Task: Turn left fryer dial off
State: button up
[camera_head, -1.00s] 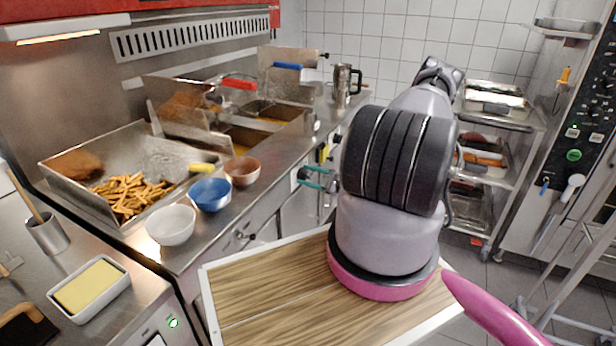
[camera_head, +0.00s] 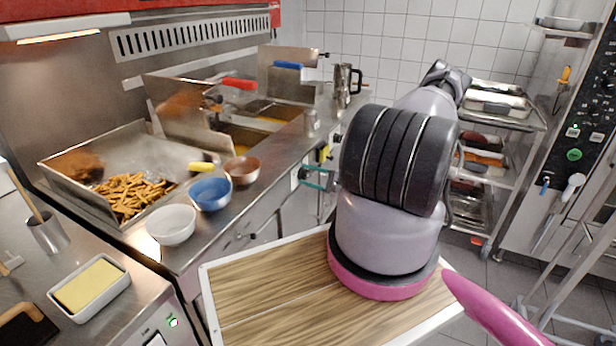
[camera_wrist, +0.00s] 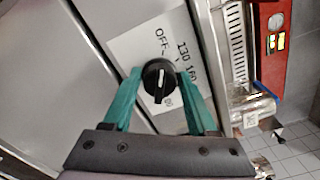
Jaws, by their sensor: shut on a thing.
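The fryer dial (camera_wrist: 158,82) is a round black knob with a white line, on a pale label plate (camera_wrist: 130,45) printed OFF, 130 and 160. The white line runs roughly up and down in the wrist view, and OFF is above the knob. My gripper (camera_wrist: 160,75) has its two green fingers on either side of the knob, shut on it. In the head view my gripper (camera_head: 318,180) is small at the fryer counter's front panel, and my arm partly hides that area. The fryer basins (camera_head: 243,137) are behind it.
A white bowl (camera_head: 171,225), a blue bowl (camera_head: 210,194) and a brown bowl (camera_head: 242,170) stand along the counter edge. A tray of fries (camera_head: 100,165) is at left. A rack with metal trays (camera_head: 497,105) stands right of my arm.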

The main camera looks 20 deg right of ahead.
jog(key=shift+f, duration=0.1)
jog(key=o, duration=1.4)
jog(key=shift+c, duration=0.2)
jog(key=shift+s+d, duration=0.1)
jog(key=v, duration=1)
jog(key=shift+s+d, duration=0.2)
jog(key=shift+s, duration=0.05)
